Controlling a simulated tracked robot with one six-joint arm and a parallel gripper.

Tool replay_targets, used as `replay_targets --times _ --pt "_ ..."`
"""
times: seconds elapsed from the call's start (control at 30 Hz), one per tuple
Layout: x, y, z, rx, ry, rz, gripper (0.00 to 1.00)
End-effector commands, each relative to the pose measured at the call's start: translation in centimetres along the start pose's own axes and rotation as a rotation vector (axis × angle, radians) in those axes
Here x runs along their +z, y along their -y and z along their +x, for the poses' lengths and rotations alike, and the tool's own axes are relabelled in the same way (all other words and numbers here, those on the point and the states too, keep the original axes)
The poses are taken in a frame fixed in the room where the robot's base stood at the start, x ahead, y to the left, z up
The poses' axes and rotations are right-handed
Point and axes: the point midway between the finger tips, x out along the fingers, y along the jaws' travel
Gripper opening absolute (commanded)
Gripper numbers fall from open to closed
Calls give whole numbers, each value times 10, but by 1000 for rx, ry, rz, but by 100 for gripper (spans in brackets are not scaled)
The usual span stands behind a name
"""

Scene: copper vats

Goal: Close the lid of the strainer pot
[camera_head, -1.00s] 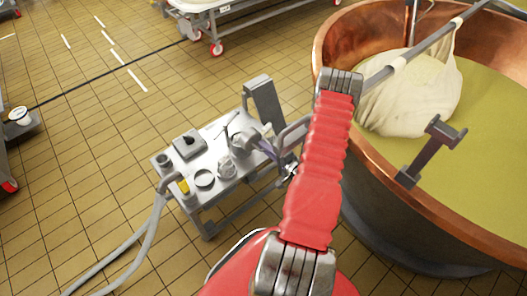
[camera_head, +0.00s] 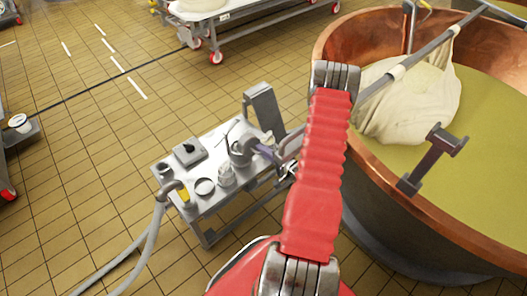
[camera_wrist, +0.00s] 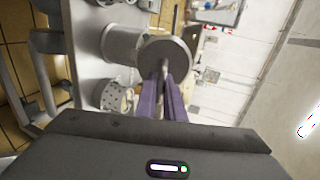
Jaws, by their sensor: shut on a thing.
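The strainer pot (camera_wrist: 120,45) is a grey metal cylinder lying sideways in the wrist view. It also shows on the small metal table in the head view (camera_head: 239,159). Its round grey lid (camera_wrist: 178,52) is at the pot's mouth, apparently tilted; whether it is fully seated I cannot tell. My gripper (camera_wrist: 164,92), with purple fingers, is shut on a thin part of the lid, likely its handle.
A perforated pale cup (camera_wrist: 114,97) stands close beside the pot. The table (camera_head: 215,184) also holds a dark box (camera_head: 189,151), a ring (camera_head: 204,187) and a hose fitting (camera_head: 172,187). The copper vat (camera_head: 400,190) stands to the right.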

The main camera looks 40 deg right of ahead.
Motion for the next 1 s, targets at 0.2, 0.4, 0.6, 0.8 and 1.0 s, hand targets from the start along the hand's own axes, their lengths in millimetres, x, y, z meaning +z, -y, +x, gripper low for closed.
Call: replay_targets --times 0.2,0.4,0.6,0.8,1.0 --pt "0 1 0 -2 1 -2 15" --pt "0 1 1 -2 1 -2 27" --pt "0 1 1 -2 2 -2 27" --pt "0 0 -7 -1 1 0 27" --pt "0 1 -30 -2 -1 -1 27"
